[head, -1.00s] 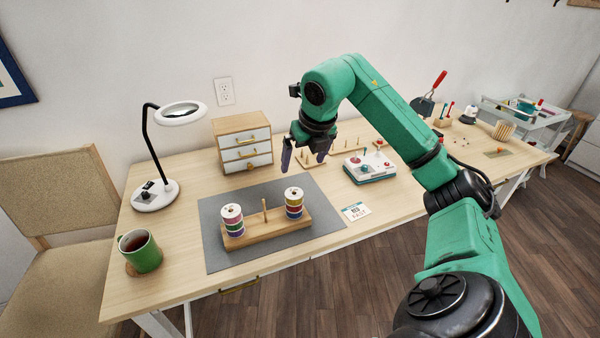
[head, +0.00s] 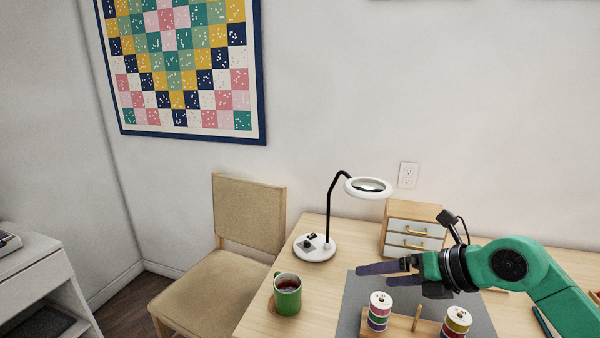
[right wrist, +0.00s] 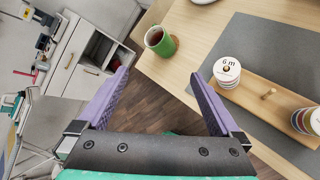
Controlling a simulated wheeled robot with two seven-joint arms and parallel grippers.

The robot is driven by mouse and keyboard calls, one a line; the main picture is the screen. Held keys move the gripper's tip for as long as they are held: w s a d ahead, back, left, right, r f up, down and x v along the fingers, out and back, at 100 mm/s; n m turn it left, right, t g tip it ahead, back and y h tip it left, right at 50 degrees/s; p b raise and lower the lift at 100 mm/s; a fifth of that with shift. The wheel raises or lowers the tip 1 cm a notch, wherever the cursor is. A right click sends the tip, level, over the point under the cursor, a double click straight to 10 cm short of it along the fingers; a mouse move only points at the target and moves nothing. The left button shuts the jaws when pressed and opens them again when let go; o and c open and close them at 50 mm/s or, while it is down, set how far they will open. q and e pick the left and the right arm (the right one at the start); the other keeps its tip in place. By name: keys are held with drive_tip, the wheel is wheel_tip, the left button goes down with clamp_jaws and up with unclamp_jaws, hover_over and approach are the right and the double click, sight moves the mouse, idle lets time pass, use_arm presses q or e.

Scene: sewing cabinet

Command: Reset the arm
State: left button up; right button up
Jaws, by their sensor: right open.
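My right gripper (head: 388,268) is open and empty in the head view. Its arm comes in from the right and its purple fingers point left, above the grey mat (head: 352,313). In the right wrist view its two fingers (right wrist: 158,76) stand wide apart with nothing between them. The wooden spool holder (head: 400,325) with thread spools, one on the left (head: 379,311) and one on the right (head: 457,322), is below the gripper. The holder also shows in the right wrist view (right wrist: 262,92). My left gripper is in neither view.
A green mug (head: 288,295) stands near the table's left edge. A magnifier lamp (head: 316,248) and a small drawer cabinet (head: 412,232) stand behind. A beige chair (head: 215,290) is left of the table. A white cabinet (head: 45,275) is farther left.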

drive_tip(key=a+r+t+y, duration=0.2)
drive_tip(key=a+r+y, duration=0.25)
drive_tip(key=a, duration=0.25)
drive_tip(key=d+r+m+t, duration=0.3)
drive_tip(key=r+m+t, duration=0.4)
drive_tip(key=m+t, duration=0.3)
drive_tip(key=d+f+m+g+h, duration=0.3)
drive_tip(key=d+f+m+h, duration=1.2)
drive_tip(key=m, duration=0.5)
drive_tip(key=s+a+f+m+g+y, duration=0.25)
drive_tip(key=s+f+g, duration=0.55)
drive_tip(key=f, duration=0.4)
drive_tip(key=s+a+f+m+g+y, duration=0.15)
drive_tip(key=s+a+f+g, duration=0.3)
drive_tip(key=s+f, duration=0.7)
wheel_tip(320, 180, down, 20)
drive_tip(key=d+g, duration=0.1)
drive_tip(key=g, duration=0.1)
drive_tip(key=s+d+f, duration=0.3)
drive_tip(key=s+f, duration=1.3)
drive_tip(key=s, duration=0.2)
drive_tip(key=shift+f+g+h, duration=0.35)
drive_tip(key=shift+g+h, duration=0.1)
